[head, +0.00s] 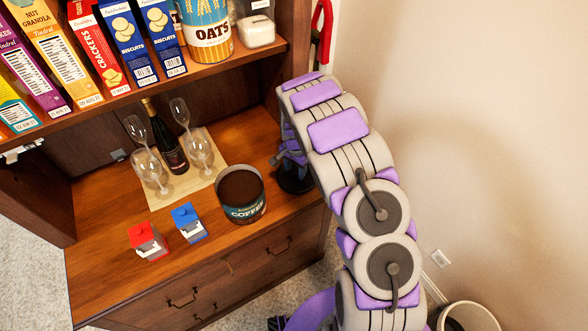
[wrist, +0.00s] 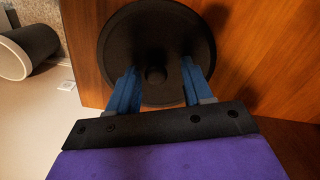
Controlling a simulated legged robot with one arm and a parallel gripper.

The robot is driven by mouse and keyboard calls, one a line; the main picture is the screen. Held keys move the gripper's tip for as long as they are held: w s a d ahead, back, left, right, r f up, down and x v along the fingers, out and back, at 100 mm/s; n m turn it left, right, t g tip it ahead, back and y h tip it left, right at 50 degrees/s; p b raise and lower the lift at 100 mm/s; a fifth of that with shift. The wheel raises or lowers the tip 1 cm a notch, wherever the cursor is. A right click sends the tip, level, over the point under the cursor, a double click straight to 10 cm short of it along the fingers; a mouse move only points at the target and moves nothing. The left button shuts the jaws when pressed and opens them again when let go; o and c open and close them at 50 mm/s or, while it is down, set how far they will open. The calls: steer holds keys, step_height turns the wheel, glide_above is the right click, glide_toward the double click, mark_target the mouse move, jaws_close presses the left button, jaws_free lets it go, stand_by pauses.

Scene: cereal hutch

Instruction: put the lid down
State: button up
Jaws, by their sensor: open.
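The lid (wrist: 152,32) is a round black disc with a knob (wrist: 156,75) at its middle. It appears to lie flat on the wooden counter; in the head view its dark disc (head: 295,181) shows to the right of the coffee canister. My gripper (wrist: 158,72) is open, with one blue finger on each side of the knob and visible gaps between. In the head view my gripper (head: 285,157) is partly hidden by my arm. The coffee canister (head: 246,212) stands upright and uncovered, with dark contents or interior showing.
A red-topped box (head: 148,241) and a blue-topped box (head: 188,223) stand left of the canister. Behind are a dark bottle (head: 168,150) and several stemmed glasses (head: 199,150) on a mat (head: 213,141). A shelf of cereal boxes overhangs the back. The counter's right edge is near the lid.

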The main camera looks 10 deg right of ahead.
mark_target(294, 171)
step_height(294, 171, up, 11)
steer(key=p, duration=0.3)
steer(key=s+d+r+n, duration=0.2)
steer(key=s+r, duration=0.6)
steer(key=r, duration=0.2)
steer(key=s+r+n, duration=0.2)
steer(key=s+r, duration=0.1)
steer(key=s, duration=0.8)
steer(key=s+a+r+n+g, duration=0.1)
steer(key=s+r+n, duration=0.2)
steer(key=s, duration=0.9)
steer(key=s+a+r+n, duration=0.1)
steer(key=s+r, duration=0.4)
steer(key=s, duration=0.6)
steer(key=shift+s+r+n+g, duration=0.15)
steer(key=shift+s+n+g, duration=0.2)
steer(key=shift+n, duration=0.55)
steer(key=shift+w+a, duration=0.1)
steer(key=shift+w, duration=0.05)
steer(key=shift+c, duration=0.7)
